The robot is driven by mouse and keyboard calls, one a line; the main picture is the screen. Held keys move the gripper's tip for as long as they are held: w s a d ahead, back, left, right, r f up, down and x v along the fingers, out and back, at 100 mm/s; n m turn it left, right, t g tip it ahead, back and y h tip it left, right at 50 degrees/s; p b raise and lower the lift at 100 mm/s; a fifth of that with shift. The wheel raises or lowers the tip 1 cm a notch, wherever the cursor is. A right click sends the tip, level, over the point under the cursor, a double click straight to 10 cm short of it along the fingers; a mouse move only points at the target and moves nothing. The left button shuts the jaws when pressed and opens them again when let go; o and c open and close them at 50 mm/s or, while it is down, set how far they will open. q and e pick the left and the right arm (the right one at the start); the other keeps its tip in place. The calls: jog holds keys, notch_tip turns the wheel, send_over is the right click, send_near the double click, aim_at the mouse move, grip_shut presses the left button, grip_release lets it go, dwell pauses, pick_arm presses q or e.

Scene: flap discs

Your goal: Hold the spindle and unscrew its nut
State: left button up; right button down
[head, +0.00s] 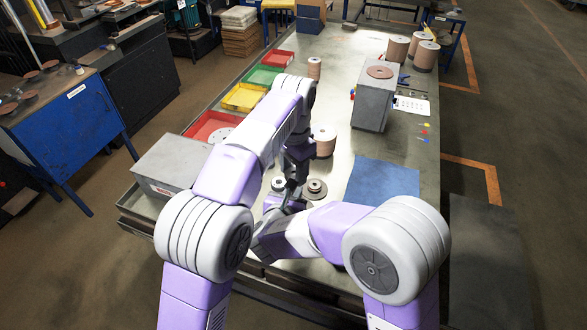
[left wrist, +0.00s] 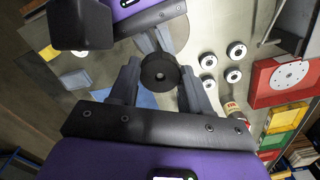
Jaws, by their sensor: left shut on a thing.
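My left gripper (head: 292,188) reaches down over the near part of the bench. In the left wrist view its fingertips (left wrist: 160,76) are shut on a dark round piece with a small central hole, the nut (left wrist: 159,73). My right gripper (left wrist: 160,40) comes in from the top of that view, with its fingers close beside the nut. Whether it grips the spindle cannot be told, since the spindle below the nut is hidden. In the head view the arms cover most of this spot.
Several small dark-centred discs (left wrist: 234,75) lie on the bench, one also right of the left gripper (head: 316,188). A blue mat (head: 382,182) lies to the right. Red (head: 212,127), yellow (head: 244,97) and green trays (head: 262,75) line the left edge. A grey block (head: 372,105) stands farther right.

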pick_arm(q)
jog(key=n, duration=0.4)
jog(key=shift+w, duration=0.1)
jog(key=n, duration=0.8)
jog(key=shift+r, duration=0.1)
jog(key=n, duration=0.3)
jog(key=shift+n, duration=0.4)
jog(key=n, duration=0.5)
jog(key=shift+n, duration=0.4)
jog(key=n, duration=0.4)
jog(key=shift+a+n, duration=0.1)
jog(key=shift+n, duration=0.2)
jog(key=shift+r, duration=0.25)
jog(key=shift+r, duration=0.85)
